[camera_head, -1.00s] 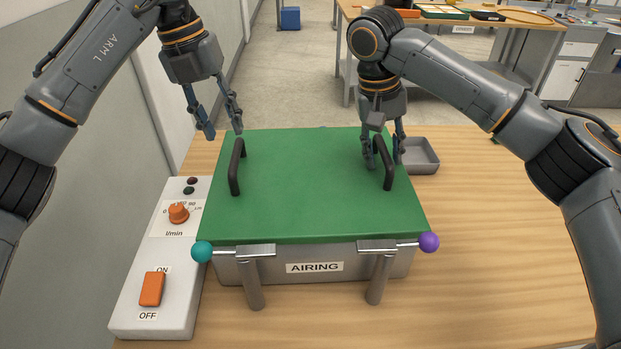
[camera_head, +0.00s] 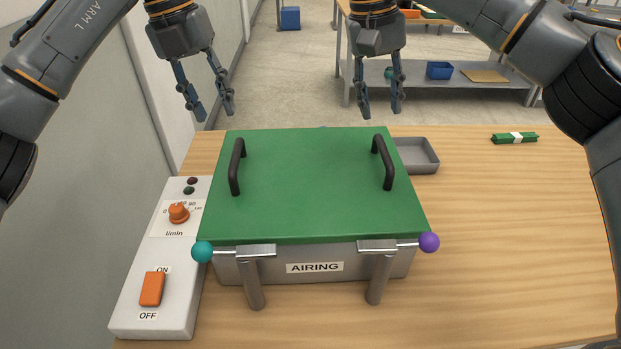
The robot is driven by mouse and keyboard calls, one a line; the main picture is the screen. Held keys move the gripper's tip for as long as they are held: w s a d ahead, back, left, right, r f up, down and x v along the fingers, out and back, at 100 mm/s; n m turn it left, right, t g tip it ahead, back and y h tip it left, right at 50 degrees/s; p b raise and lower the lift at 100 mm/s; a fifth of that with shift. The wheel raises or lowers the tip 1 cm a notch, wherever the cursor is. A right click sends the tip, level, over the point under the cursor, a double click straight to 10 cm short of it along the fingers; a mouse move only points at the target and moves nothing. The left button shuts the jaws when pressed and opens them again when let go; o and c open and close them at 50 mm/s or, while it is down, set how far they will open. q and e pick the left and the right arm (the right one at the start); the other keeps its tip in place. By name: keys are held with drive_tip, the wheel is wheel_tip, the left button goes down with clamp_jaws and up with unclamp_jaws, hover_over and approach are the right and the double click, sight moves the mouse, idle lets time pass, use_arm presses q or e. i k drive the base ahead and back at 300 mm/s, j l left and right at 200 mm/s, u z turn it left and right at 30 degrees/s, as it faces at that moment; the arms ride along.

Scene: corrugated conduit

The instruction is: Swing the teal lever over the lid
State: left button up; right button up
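The green lid (camera_head: 310,190) lies flat on the grey box (camera_head: 310,270) labelled AIRING, with two black handles on top. The teal ball (camera_head: 202,251) of one lever is at the box's front left corner, and a purple ball (camera_head: 429,242) is at the front right. Two grey metal clamp pieces stand at the box's front, the left one (camera_head: 252,280) and the right one (camera_head: 381,278), their tops at the lid's front edge. My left gripper (camera_head: 215,113) is open and empty above the lid's back left. My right gripper (camera_head: 381,112) is open and empty above the lid's back right.
A white control panel (camera_head: 135,315) with an orange dial (camera_head: 178,212) and an orange ON/OFF switch (camera_head: 152,288) stands left of the box. A grey tray (camera_head: 418,156) sits behind right. A green banded bundle (camera_head: 514,138) lies far right. The table's right side is clear.

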sight(202, 251)
drive_tip(key=k, duration=1.5)
